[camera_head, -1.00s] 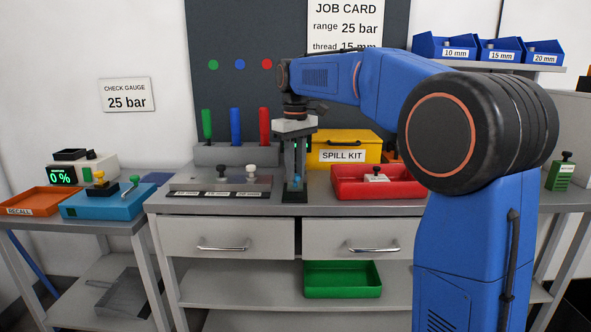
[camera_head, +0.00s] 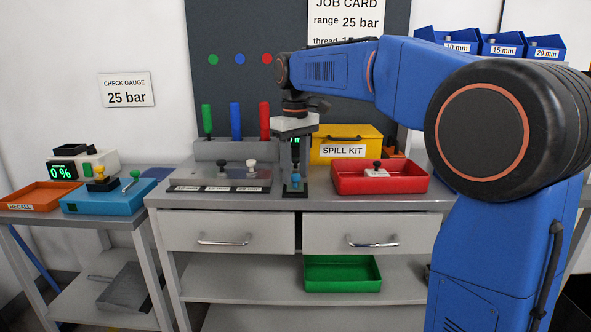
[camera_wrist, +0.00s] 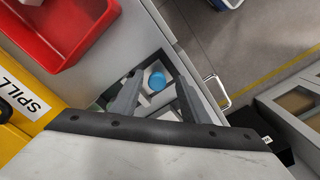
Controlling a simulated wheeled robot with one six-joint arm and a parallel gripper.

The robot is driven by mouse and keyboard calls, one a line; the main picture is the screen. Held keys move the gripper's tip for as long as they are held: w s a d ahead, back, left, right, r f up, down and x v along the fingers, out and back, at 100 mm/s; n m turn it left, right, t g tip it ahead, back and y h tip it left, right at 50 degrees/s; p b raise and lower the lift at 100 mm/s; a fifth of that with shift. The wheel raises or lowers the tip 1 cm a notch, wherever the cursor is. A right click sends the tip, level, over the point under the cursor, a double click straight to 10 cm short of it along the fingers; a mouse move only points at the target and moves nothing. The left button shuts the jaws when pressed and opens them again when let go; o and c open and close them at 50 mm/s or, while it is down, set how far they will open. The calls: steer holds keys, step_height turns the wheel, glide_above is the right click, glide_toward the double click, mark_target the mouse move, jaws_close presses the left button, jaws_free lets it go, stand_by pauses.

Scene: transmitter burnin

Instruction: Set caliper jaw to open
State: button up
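A small dark device with a blue knob (camera_head: 296,180) stands at the front of the bench, under my gripper (camera_head: 294,168). I take it to be the caliper, but its jaw is mostly hidden by my gripper and I cannot tell its setting. A bit of green display shows behind my fingers. In the wrist view, the round blue knob (camera_wrist: 157,81) lies between and beyond my two spread grey fingers. My gripper points down, is open and holds nothing. I cannot tell whether a finger touches the device.
A red tray (camera_head: 345,184) with a black-knobbed block and a yellow spill kit (camera_head: 330,152) stand right of my gripper. A grey panel (camera_head: 240,178) with knobs lies to the left, before a rack (camera_head: 222,150) of coloured handles. Drawers (camera_head: 228,232) are below.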

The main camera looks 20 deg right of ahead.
mark_target(295, 176)
steer(key=shift+r, duration=0.1)
step_height(295, 176, up, 17)
steer(key=shift+r, duration=0.15)
stand_by(0.5)
steer(key=s+d+f+m+t, duration=0.1)
steer(key=s+d+f+m, duration=0.1)
steer(key=s+f, duration=0.9)
steer(key=s+d+f+m+t, duration=0.2)
steer(key=s+d+f, duration=0.1)
steer(key=s+f, duration=0.8)
steer(key=s+d+f+m+t, duration=0.1)
steer(key=s+d+f, duration=0.2)
steer(key=s+f, duration=0.8)
step_height(295, 176, down, 4)
steer(key=shift+d+r+m+t, duration=0.15)
steer(key=shift+d+m+t, duration=0.05)
steer(key=shift+m+t, duration=0.2)
